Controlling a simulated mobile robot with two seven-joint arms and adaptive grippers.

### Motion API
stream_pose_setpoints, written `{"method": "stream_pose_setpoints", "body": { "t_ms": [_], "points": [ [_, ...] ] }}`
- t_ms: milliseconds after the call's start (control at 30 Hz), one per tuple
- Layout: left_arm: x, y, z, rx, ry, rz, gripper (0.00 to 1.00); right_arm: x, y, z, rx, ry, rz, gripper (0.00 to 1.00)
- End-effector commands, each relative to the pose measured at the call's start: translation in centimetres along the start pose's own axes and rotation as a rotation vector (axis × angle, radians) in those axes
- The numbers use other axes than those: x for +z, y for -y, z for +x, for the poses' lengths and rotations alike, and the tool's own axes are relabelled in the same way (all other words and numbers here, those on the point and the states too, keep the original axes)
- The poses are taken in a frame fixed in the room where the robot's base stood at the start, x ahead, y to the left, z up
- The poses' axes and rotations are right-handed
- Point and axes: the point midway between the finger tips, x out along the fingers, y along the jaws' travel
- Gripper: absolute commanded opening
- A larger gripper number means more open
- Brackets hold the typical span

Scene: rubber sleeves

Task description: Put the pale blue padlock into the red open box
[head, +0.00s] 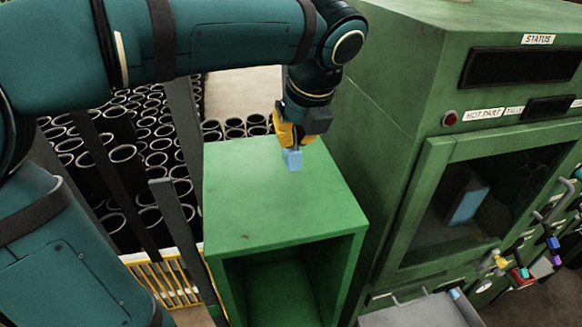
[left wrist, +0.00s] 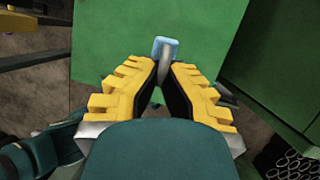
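The pale blue padlock (head: 292,160) is at the top of the green cabinet, near its back edge. I cannot tell whether it rests on the top or hangs just above it. My left gripper (head: 289,138) points down over it, its yellow fingers closed in on the shackle. The left wrist view shows the padlock's blue body (left wrist: 165,46) beyond the fingertips, with the grey shackle between the two fingers (left wrist: 164,68). My right gripper is in neither view.
The green cabinet (head: 270,205) has an open front. A taller green machine (head: 395,100) with a dark window stands close on its right. Many black tubes (head: 125,155) stand at the left behind grey posts. A grey tray (head: 415,312) is at the bottom right.

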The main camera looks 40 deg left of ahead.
Motion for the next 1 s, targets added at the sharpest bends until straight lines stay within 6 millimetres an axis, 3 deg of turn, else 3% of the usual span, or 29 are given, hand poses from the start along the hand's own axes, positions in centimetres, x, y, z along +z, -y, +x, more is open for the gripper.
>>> {"method": "stream_pose_setpoints", "body": {
  "t_ms": [100, 367, 600, 967, 1000],
  "points": [
    [-0.8, 0.1, 2.1, 0.003, -0.001, 0.003, 0.0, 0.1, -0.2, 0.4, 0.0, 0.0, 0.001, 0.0],
    [-1.5, 0.3, 4.1, 0.001, 0.001, 0.001, 0.0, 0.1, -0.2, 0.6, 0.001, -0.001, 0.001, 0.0],
    [-2.6, 0.6, 6.9, 0.002, -0.001, 0.001, 0.0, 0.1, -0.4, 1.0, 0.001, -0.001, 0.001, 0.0],
    [-2.7, 0.6, 7.3, 0.0, 0.0, 0.001, 0.0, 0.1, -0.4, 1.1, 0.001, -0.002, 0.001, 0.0],
    [-2.7, 0.6, 7.4, 0.0, 0.0, 0.001, 0.08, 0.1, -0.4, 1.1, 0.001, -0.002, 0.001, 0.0]
  ]
}}
